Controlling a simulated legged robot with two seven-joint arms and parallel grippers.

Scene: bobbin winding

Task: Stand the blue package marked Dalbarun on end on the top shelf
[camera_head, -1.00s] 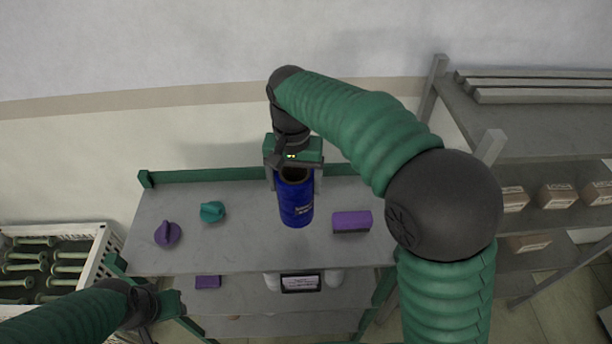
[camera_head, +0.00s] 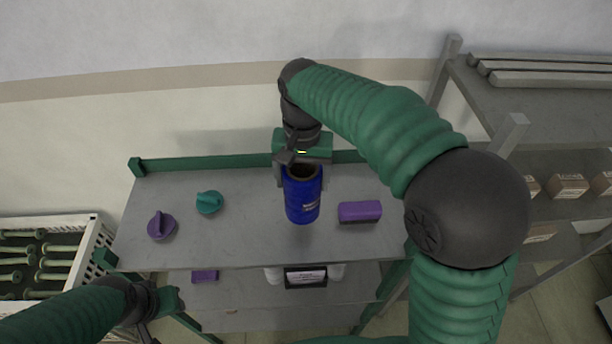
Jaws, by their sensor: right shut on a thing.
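The blue package (camera_head: 302,201) is an upright cylinder with small white lettering, too small to read, and a dark round top. It is at the top shelf (camera_head: 255,245), in its middle; I cannot tell whether its base touches the surface. My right gripper (camera_head: 302,172) comes from above and behind and is shut on the package near its upper end, one finger on each side. My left gripper (camera_head: 170,300) is at the lower left, beside the shelf's front left corner, away from the package. Its fingers are too unclear to judge.
On the top shelf are a purple knob-like piece (camera_head: 161,226), a teal one (camera_head: 209,202) and a purple block (camera_head: 360,211). Lower shelves hold a purple item (camera_head: 204,276) and a dark labelled box (camera_head: 305,278). A white crate (camera_head: 84,262) stands left, a grey rack (camera_head: 505,120) right.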

